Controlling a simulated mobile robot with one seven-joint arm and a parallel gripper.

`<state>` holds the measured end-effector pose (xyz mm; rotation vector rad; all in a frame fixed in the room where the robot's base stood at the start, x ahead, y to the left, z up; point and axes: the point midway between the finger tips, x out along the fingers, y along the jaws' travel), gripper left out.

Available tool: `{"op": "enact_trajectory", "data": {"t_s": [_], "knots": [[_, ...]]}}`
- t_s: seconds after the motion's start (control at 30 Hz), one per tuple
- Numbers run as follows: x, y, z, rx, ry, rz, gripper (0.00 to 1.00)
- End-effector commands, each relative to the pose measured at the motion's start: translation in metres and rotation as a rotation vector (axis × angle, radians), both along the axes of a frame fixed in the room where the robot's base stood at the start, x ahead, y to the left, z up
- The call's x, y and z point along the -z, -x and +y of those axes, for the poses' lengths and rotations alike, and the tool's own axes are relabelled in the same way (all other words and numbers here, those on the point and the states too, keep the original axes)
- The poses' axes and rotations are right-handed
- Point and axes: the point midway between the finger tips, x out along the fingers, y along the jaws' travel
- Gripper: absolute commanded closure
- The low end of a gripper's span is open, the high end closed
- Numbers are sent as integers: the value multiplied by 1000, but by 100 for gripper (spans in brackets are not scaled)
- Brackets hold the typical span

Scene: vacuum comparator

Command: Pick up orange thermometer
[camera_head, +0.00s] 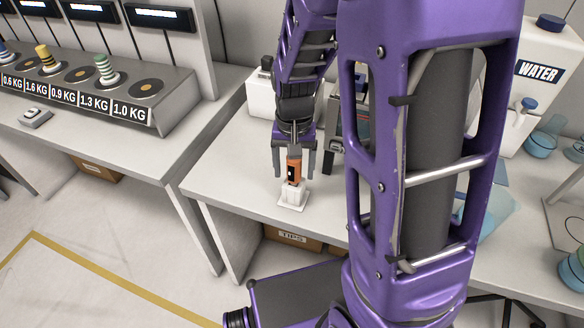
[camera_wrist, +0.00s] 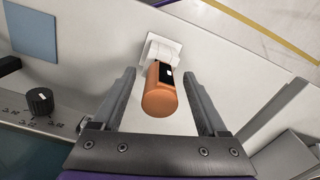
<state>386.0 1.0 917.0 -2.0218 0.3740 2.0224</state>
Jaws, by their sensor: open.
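The orange thermometer (camera_head: 293,170) stands upright in a small white stand (camera_head: 292,196) on the grey-white table, near its front edge. My gripper (camera_head: 294,172) is above the stand, pointing down, with one finger on each side of the thermometer. In the wrist view the orange thermometer (camera_wrist: 160,90) with its dark display lies between the two open fingers of my gripper (camera_wrist: 160,80), with a gap on both sides. The white stand (camera_wrist: 158,50) shows beyond it. The thermometer's lower end is hidden in the stand.
A water container (camera_head: 540,75) and blue glassware (camera_head: 541,143) are at the right. A weight rack (camera_head: 130,95) stands on the left table. A TIPS box (camera_head: 291,238) sits below the table.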

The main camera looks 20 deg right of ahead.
Motion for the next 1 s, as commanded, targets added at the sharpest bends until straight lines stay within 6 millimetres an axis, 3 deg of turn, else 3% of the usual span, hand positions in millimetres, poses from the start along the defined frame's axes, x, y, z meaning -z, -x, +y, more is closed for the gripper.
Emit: {"op": "enact_trajectory", "data": {"t_s": [0.3, 0.73, 1.0], "knots": [[7, 0, 0, 1, 0, 0, 24], [7, 0, 0, 1, 0, 0, 100], [7, 0, 0, 1, 0, -1, 100]]}}
